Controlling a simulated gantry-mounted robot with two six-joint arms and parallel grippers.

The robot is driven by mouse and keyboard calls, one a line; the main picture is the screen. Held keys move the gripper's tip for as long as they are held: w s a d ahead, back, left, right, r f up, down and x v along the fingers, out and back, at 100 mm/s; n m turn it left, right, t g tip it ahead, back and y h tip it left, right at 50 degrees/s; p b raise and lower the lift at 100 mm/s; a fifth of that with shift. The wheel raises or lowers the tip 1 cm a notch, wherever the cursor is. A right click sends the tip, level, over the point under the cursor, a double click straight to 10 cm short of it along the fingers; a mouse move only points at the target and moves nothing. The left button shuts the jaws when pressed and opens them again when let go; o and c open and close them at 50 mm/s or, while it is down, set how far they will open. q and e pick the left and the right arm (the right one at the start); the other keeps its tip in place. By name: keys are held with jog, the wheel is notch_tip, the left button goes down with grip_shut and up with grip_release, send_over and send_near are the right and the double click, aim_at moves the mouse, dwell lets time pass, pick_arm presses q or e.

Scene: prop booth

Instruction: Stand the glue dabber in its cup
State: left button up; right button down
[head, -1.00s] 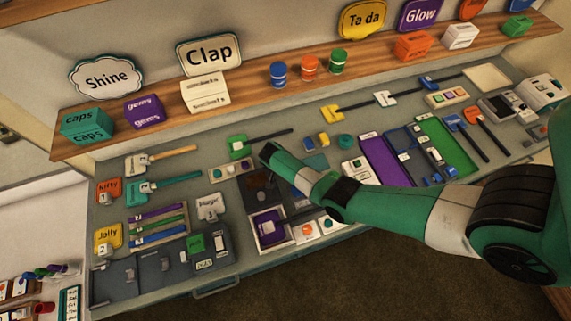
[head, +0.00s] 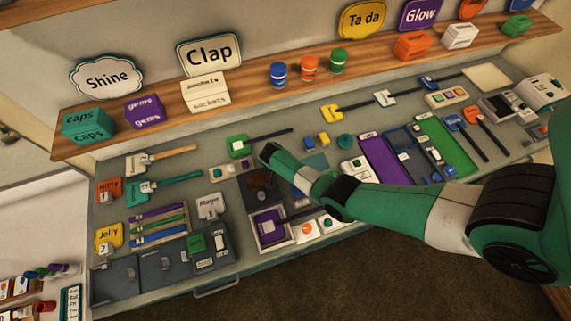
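My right arm reaches in from the right over the middle of the bench, and its green wrist (head: 272,156) is above a dark brown board (head: 257,186). The fingers of my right gripper cannot be made out beneath the wrist. I cannot tell whether they hold anything. My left gripper is not in view. I cannot pick out the glue dabber or its cup with certainty; the small items around the wrist are too small or partly covered by the arm.
A wooden shelf (head: 250,92) with signs, boxes and blue, orange and green tubs runs behind the bench. Brushes (head: 160,158) and several cards lie at the left. A purple tray (head: 388,160) and a green tray (head: 447,143) lie right of centre. The bench is crowded.

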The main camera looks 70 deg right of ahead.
jog(key=shift+c, duration=1.8)
grip_release()
notch_tip(320, 180, up, 8)
jog(key=p, duration=0.9)
